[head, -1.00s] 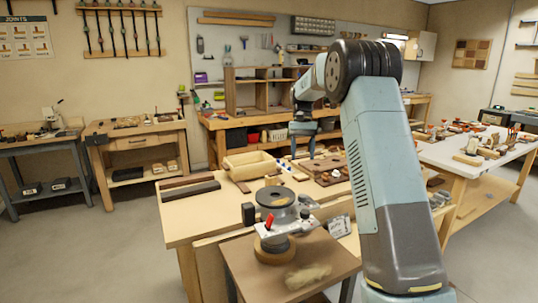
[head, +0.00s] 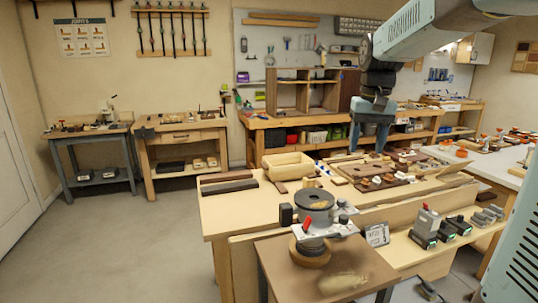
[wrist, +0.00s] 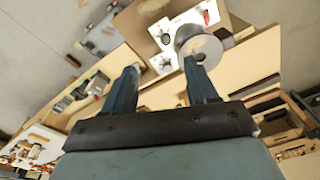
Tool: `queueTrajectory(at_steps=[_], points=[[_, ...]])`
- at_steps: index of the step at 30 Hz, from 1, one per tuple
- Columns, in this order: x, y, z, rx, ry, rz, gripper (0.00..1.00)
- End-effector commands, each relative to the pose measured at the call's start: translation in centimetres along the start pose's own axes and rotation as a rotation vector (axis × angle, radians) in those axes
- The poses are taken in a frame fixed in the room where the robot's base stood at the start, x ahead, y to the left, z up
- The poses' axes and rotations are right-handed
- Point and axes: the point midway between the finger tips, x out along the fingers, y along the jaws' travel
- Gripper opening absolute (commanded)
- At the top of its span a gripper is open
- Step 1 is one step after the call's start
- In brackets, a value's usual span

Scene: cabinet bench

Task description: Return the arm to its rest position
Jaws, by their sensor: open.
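My gripper (head: 367,146) hangs pointing down above the far part of the wooden bench (head: 228,206) in the head view, in front of the cabinet. Its two blue-grey fingers are spread, with nothing between them. In the wrist view my gripper (wrist: 160,72) is also open and empty. My arm's links come in from the upper right of the head view. The wrist view looks down at an angle on the bench and a round grey-topped tool (wrist: 205,48) beyond the right finger.
A router-like tool (head: 315,210) stands at the bench's near corner. A wooden bin (head: 288,165), dark boards (head: 228,186) and several small blocks lie on the bench. Grey and green power tools (head: 427,226) stand at the right. An open cabinet (head: 303,92) stands behind. The floor (head: 150,240) at left is clear.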

Motion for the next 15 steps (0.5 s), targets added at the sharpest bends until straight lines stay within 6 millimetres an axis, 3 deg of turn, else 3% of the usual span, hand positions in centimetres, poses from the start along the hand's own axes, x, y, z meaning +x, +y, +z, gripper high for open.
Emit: queueTrajectory(at_steps=[7,15], points=[[-0.7,0.2,6.4,-0.026,0.116,-0.002,0.58],[0.2,0.7,12.9,-0.052,0.24,-0.004,0.58]])
